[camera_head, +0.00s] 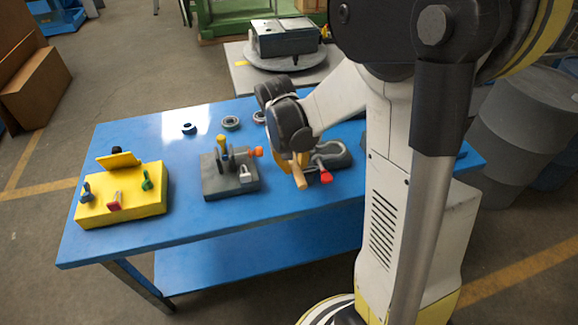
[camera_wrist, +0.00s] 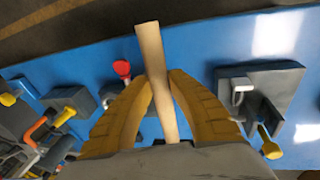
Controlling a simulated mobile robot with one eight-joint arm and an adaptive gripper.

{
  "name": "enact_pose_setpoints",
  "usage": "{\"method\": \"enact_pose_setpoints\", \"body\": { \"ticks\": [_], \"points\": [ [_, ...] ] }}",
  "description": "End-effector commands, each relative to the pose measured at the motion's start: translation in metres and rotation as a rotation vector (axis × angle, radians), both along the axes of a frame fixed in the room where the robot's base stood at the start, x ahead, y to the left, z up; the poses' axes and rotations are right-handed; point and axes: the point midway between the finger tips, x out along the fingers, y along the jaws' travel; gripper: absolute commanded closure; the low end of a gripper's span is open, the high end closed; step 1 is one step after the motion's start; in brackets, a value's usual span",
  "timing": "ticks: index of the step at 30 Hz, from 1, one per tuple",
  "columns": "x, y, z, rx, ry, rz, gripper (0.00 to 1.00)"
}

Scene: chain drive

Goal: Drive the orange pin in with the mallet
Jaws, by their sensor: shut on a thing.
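The orange pin (camera_head: 255,152) sticks out of the right side of a grey fixture (camera_head: 207,185) on the blue table in the head view. The fixture also shows at the right of the wrist view (camera_wrist: 278,80), where I cannot make out the pin. My gripper (camera_head: 296,163), with yellow fingers, is to the right of the fixture. In the wrist view my gripper (camera_wrist: 160,85) is shut on a pale wooden handle (camera_wrist: 151,52), which appears to be the mallet's. The handle also shows in the head view (camera_head: 298,174). The mallet's head is hidden.
A yellow block (camera_head: 145,201) with coloured knobs stands at the table's left. A red knob (camera_head: 326,176) and a grey holder (camera_head: 335,155) lie just right of my gripper. Dark rings (camera_head: 230,123) lie behind the fixture. The blue table (camera_head: 120,140) is clear between block and fixture.

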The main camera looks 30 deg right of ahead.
Motion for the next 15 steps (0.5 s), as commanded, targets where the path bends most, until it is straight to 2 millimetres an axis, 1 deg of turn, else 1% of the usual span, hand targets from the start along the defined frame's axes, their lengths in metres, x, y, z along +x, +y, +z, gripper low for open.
{"method": "enact_pose_setpoints", "body": {
  "ticks": [11, 15],
  "points": [
    [0.0001, 0.0002, -0.0001, -0.002, -0.007, 0.001, 1.00],
    [0.0001, 0.0002, -0.0038, -0.006, -0.018, 0.004, 1.00]
  ]
}}
